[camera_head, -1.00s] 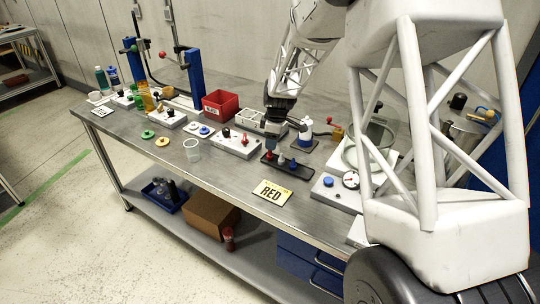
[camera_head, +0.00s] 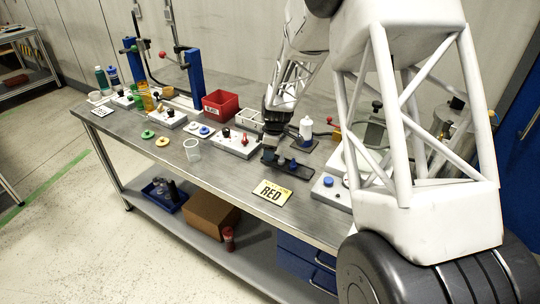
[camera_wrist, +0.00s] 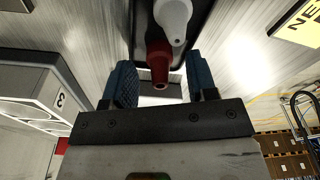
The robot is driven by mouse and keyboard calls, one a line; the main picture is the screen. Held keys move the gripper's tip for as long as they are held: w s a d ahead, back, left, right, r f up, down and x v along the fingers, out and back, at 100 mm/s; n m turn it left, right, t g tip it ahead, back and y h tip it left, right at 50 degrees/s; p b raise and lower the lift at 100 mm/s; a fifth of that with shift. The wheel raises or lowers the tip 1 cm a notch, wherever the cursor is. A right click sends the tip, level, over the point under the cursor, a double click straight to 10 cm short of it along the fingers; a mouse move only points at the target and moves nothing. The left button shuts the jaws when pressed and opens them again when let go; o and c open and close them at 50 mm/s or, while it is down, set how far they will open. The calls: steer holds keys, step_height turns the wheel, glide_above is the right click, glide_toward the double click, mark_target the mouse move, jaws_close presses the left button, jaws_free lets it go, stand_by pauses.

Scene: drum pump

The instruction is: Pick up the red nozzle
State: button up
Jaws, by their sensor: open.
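The red nozzle (camera_wrist: 158,62) stands in the wrist view between the two blue fingers of my open gripper (camera_wrist: 157,78), with gaps visible on both sides. A pale grey nozzle (camera_wrist: 173,15) stands beside it on the dark rack (camera_wrist: 143,28). In the head view, my gripper (camera_head: 271,146) is low over the left end of the dark rack (camera_head: 300,173) and hides the red nozzle there. Other nozzles (camera_head: 282,160) show on the rack to its right.
A yellow RED sign (camera_head: 271,193) lies in front of the rack. A white block with knobs (camera_head: 236,143) is to the left, and a white bottle (camera_head: 306,128) on a dark base stands behind. A clear cup (camera_head: 192,150) is further left.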

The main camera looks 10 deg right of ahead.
stand_by(0.5)
jaws_close()
